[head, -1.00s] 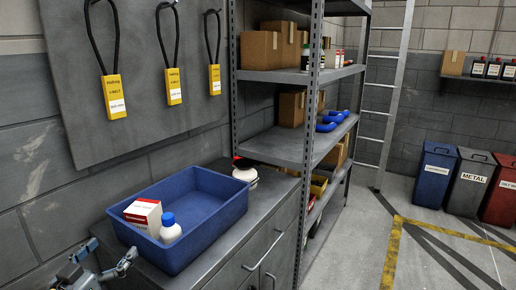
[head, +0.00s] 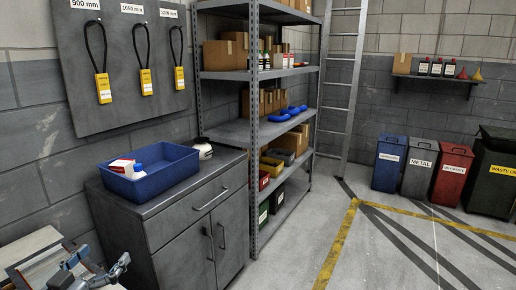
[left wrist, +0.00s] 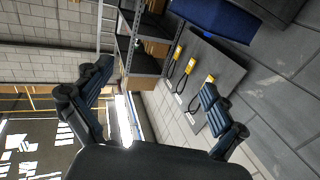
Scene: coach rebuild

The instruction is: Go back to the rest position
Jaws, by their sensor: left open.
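My left gripper (head: 97,272) is at the lower left of the head view, in front of the grey cabinet and below the blue tray. In the left wrist view its two dark fingers (left wrist: 152,112) are spread wide with nothing between them. The blue tray (head: 160,184) stands on the grey cabinet (head: 190,230). It holds a red and white box (head: 122,166) and a white bottle with a blue cap (head: 138,171). The tray also shows upside down at the top of the left wrist view (left wrist: 215,18). My right gripper does not show.
A metal shelf rack (head: 255,130) with boxes and blue hoses (head: 285,114) stands right of the cabinet. Yellow-tagged loops hang on a wall board (head: 120,60). Bins (head: 420,165) line the back right. A pale slab (head: 35,255) lies at lower left. The right floor is open.

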